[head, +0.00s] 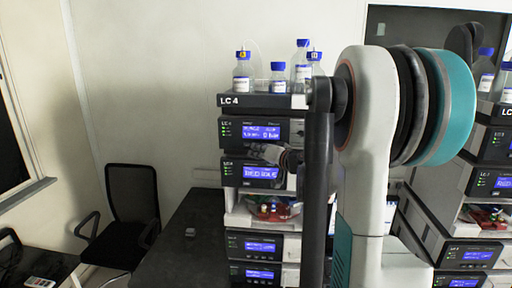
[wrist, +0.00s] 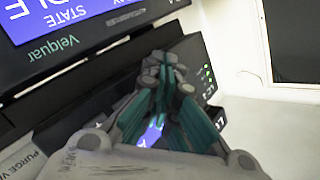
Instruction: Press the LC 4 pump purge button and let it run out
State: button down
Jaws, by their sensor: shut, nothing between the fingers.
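The LC 4 stack (head: 248,101) stands upright in the middle of the head view, its name on the top tray. Its upper module (head: 235,133) and the module below it (head: 232,174) have lit blue displays and green lights. My gripper (head: 262,151) is shut and empty in front of the second module, near its upper edge. In the wrist view my gripper (wrist: 166,68) has its fingertips together close to a dark module front. I cannot tell whether they touch it. An upside-down blue display (wrist: 65,18) is beside them. I cannot make out the purge button.
Blue-capped bottles (head: 243,72) stand on the stack's top. Another similar stack (head: 490,185) is at the right. A dark bench (head: 180,235) runs left of the stack, with a black chair (head: 132,205) beyond. My arm hides part of the stack's right side.

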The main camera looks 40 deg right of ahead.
dwell(0.5)
jog(key=shift+s+a, duration=0.5)
jog(key=shift+a, duration=0.05)
jog(key=s+a, duration=0.3)
jog(key=shift+s+a, duration=0.1)
jog(key=shift+a, duration=0.3)
dwell(0.9)
